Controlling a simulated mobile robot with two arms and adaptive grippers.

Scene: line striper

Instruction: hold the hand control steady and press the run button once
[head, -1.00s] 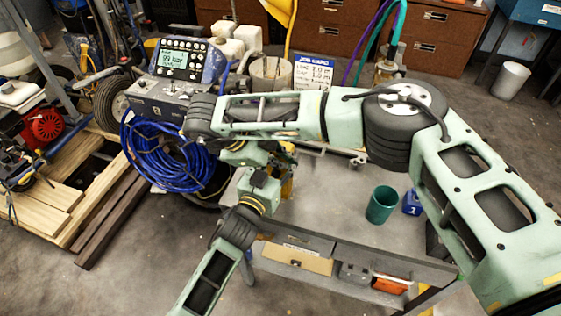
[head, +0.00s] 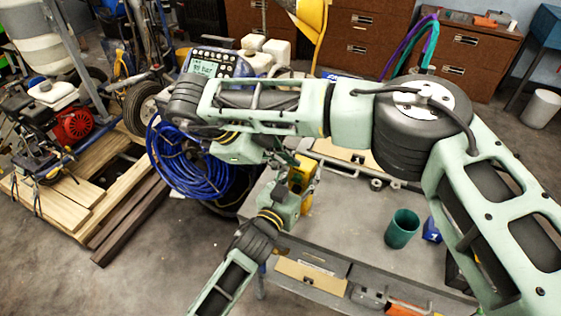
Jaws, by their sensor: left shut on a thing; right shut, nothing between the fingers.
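The yellow hand control (head: 306,174) is upright above the near left part of the grey cart top. My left gripper (head: 291,190), reaching up from the bottom, is shut on it. My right arm crosses the picture from the right and bends back at its wrist. My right gripper (head: 286,158) is shut and empty, close to the upper left side of the hand control. I cannot tell whether it touches. The run button cannot be made out. My arms hide part of the control.
The grey cart top (head: 345,215) holds a green cup (head: 402,229) and a blue block (head: 431,230). A coiled blue hose (head: 185,170) hangs at the left, below a display panel (head: 205,66) partly covered by my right arm. Lumber (head: 75,205) lies on the floor at left.

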